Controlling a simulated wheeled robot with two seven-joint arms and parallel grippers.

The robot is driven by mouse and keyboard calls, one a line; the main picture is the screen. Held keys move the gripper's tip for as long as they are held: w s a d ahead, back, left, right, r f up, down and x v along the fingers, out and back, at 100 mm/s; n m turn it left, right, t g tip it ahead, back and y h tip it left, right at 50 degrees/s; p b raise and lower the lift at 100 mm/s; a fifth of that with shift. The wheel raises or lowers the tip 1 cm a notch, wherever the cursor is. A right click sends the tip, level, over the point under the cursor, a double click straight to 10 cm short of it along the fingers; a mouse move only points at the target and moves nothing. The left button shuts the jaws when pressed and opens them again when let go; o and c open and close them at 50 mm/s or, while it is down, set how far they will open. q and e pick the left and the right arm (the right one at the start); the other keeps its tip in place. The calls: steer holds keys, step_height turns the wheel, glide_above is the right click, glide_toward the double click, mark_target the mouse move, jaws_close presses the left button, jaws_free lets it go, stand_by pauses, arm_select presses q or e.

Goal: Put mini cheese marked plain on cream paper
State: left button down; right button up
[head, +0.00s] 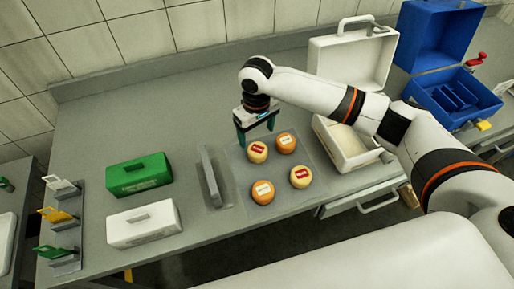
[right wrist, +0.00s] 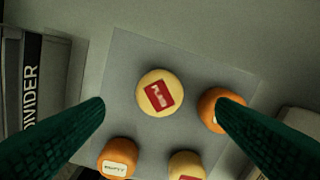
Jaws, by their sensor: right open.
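A pale yellow mini cheese (head: 257,152) with a red label lies at the back left of a group on a grey mat (head: 280,172). In the right wrist view, this cheese (right wrist: 148,82) has a label that seems to read PLAIN. My right gripper (head: 256,137) is open above it; in the right wrist view the fingers (right wrist: 160,103) stand either side of it, apart from it. Another yellow cheese with a red label (head: 300,177) lies front right. I cannot make out cream paper for certain; the open white box (head: 330,137) has a cream-looking inside. My left gripper is out of view.
Two orange cheeses with pale labels, at the back (head: 286,143) and front (head: 263,191), lie close by. A grey upright divider (head: 210,177) stands left of the mat. Green (head: 139,174) and white (head: 143,224) closed boxes stand farther left. An open blue box (head: 455,95) is at right.

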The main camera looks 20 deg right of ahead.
mark_target(257, 148)
steer(key=shift+s+f, duration=0.1)
steer(key=shift+f, duration=1.15)
step_height(257, 148, down, 4)
steer(key=shift+s+f+p, duration=0.1)
steer(key=shift+f+p, duration=0.05)
steer(key=shift+p, duration=0.9)
steer(key=shift+f, duration=0.35)
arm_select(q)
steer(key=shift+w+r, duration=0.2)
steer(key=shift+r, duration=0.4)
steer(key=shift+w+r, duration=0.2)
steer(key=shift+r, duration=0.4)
arm_select(e)
steer(key=shift+c, duration=0.6)
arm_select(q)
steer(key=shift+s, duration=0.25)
arm_select(e)
steer(key=shift+r, duration=0.1)
steer(key=c, duration=1.1)
